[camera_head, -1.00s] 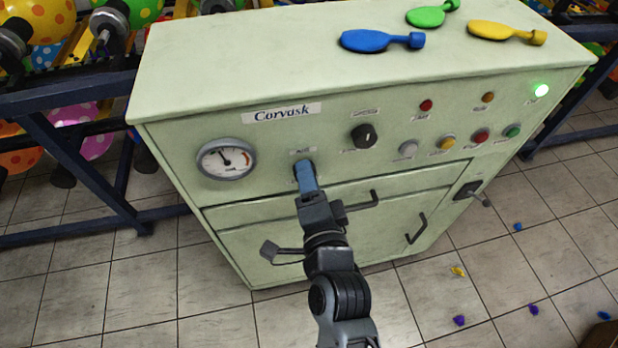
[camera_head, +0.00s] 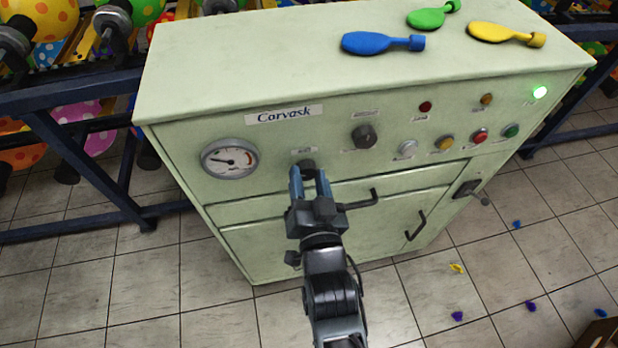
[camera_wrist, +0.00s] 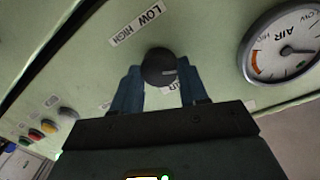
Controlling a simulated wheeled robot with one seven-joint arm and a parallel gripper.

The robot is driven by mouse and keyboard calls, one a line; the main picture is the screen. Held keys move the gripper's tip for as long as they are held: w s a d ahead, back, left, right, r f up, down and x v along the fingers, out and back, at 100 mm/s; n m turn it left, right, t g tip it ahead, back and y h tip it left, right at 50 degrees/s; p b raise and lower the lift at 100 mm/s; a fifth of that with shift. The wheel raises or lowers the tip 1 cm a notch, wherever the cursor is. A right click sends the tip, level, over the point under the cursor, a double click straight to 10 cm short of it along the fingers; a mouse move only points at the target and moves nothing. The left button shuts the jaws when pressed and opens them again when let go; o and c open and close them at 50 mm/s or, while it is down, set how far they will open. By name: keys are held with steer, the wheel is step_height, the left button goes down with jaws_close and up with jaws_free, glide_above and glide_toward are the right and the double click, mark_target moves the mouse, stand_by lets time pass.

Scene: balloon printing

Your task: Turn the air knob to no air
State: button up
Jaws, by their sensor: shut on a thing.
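The air knob (camera_head: 308,166) is a dark round knob on the front of the pale green machine, right of the air gauge. My gripper (camera_head: 311,176) reaches it from the front, with a blue finger on each side. In the wrist view my gripper (camera_wrist: 160,84) is shut on the knob (camera_wrist: 158,66), whose pale mark points to the right of the picture. A "LOW HIGH" label (camera_wrist: 137,25) is beside it, and the air label is partly hidden. The air gauge (camera_head: 230,159) has its needle pointing left; it also shows in the wrist view (camera_wrist: 285,45).
A second dark knob (camera_head: 364,136) and several coloured buttons sit to the right. A drawer handle (camera_head: 360,198) juts out just right of my gripper. Blue (camera_head: 380,43), green and yellow balloons lie on the machine top (camera_head: 250,60). A green lamp (camera_head: 540,92) is lit.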

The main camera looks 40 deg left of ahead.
steer(key=n, duration=0.1)
steer(key=n+b, duration=0.1)
steer(key=shift+f+n, duration=0.3)
steer(key=shift+n, duration=0.1)
steer(key=n+b, duration=0.1)
steer(key=n, duration=0.2)
steer(key=shift+s+a+n+t, duration=0.1)
steer(key=shift+n+t, duration=0.2)
steer(key=n, duration=0.3)
steer(key=shift+r+b, duration=0.1)
steer(key=shift+b, duration=0.2)
steer(key=shift+n+y, duration=0.3)
steer(key=shift+n, duration=1.9)
steer(key=o, duration=1.1)
steer(key=shift+c, duration=0.2)
steer(key=shift+r, duration=0.1)
